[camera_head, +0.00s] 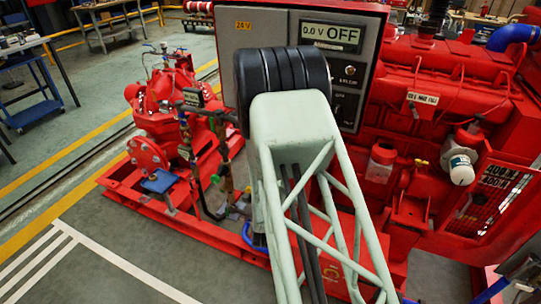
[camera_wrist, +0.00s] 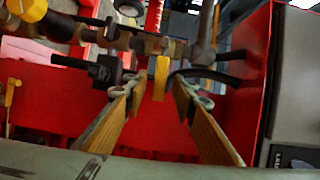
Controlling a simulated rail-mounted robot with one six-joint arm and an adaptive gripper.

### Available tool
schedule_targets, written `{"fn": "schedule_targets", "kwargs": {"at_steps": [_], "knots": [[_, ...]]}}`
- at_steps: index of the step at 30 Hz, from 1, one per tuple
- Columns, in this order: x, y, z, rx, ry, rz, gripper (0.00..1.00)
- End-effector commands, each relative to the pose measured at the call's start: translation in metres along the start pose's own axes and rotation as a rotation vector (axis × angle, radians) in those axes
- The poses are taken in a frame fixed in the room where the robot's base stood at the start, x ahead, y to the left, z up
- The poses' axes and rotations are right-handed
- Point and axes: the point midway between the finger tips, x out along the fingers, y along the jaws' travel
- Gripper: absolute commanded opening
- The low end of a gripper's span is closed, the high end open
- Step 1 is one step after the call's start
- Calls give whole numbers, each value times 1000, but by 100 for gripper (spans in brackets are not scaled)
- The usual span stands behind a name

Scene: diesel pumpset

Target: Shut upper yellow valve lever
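In the wrist view a yellow lever (camera_wrist: 160,78) hangs from the brass pipework and points toward the camera. My gripper (camera_wrist: 157,92) is open, with its two long tan fingers either side of this lever and a visible gap to each. A second, thinner yellow lever (camera_wrist: 11,95) shows at the far left of the wrist view. I cannot tell from the view which one is the upper. In the head view my arm hides the gripper and the levers.
Brass pipe and fittings (camera_wrist: 120,40) cross the top of the wrist view, with a black fitting (camera_wrist: 100,68) left of the fingers. A grey control box (camera_wrist: 295,85) stands close on the right. In the head view the red pump (camera_head: 165,100) stands left of my arm.

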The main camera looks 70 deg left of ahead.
Motion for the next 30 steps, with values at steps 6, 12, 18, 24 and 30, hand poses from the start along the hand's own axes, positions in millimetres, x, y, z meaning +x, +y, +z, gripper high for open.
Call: {"fn": "schedule_targets", "kwargs": {"at_steps": [6, 12, 18, 24, 30], "knots": [[-30, 0, 1, -1, -1, 2, 25], [-60, 1, 0, 0, 0, 3, 25], [-84, 1, 0, -1, 0, 2, 25], [-97, 0, 0, -1, 0, 1, 25], [-100, 0, 0, 0, 0, 1, 25]]}}
